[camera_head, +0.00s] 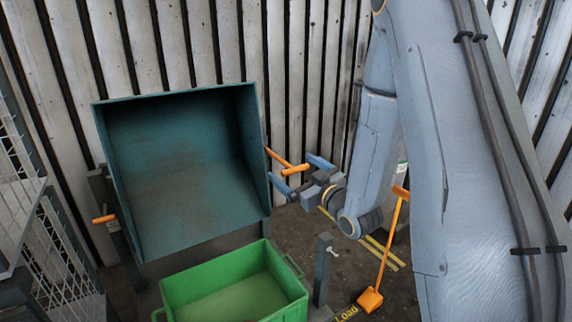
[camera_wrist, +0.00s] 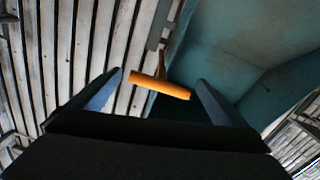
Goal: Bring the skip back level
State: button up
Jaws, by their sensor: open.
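The teal skip (camera_head: 185,165) is tipped forward, its open mouth facing the head camera. An orange T-shaped handle (camera_head: 296,170) sticks out at the skip's right side. My gripper (camera_head: 288,164) is open, with one finger on each side of this handle. In the wrist view, the handle's orange crossbar (camera_wrist: 160,87) lies between the two spread fingertips (camera_wrist: 160,77), and I cannot tell whether either finger touches it. The skip's teal side (camera_wrist: 225,45) fills the right of that view.
A green bin (camera_head: 296,297) stands below the skip's front lip. An orange lever (camera_head: 104,219) is at the frame's left. A dark post (camera_head: 322,268) and an orange shovel (camera_head: 371,299) stand right of the bin. Wire mesh racks are at far left. A corrugated wall (camera_head: 300,80) is behind.

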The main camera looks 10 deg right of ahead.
aim_at(285, 162)
jog(key=x, duration=0.5)
jog(key=shift+w, duration=0.3)
jog(key=shift+c, duration=0.5)
